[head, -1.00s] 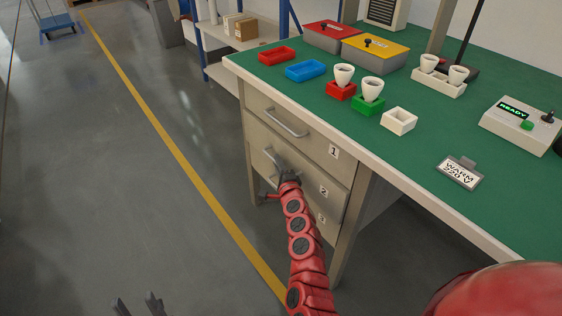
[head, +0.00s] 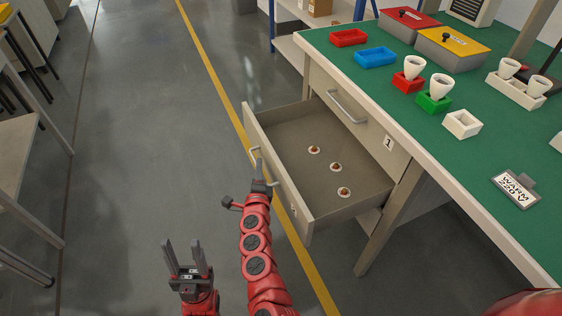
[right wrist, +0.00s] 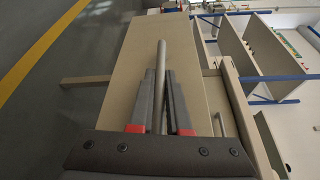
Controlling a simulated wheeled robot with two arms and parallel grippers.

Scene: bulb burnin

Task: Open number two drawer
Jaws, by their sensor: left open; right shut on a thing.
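The number two drawer (head: 330,205) is pulled well out of the green-topped bench, below the drawer marked 1 (head: 350,115). Three small round white-and-brown items (head: 336,167) lie on its floor. My right gripper (head: 259,168) is at the drawer's front and is shut on its handle (head: 254,154). In the right wrist view the two fingers (right wrist: 162,100) close around the handle bar (right wrist: 160,60), beside the beige drawer front (right wrist: 185,50). My left gripper (head: 187,258) is open and empty, low over the floor, left of the right arm.
The bench top (head: 400,115) holds a red tray (head: 349,38), a blue tray (head: 376,57), white bulb-like pieces on red and green blocks, and a white box (head: 462,124). A bench leg (head: 385,235) stands right of the drawer. Floor left of the drawer is clear.

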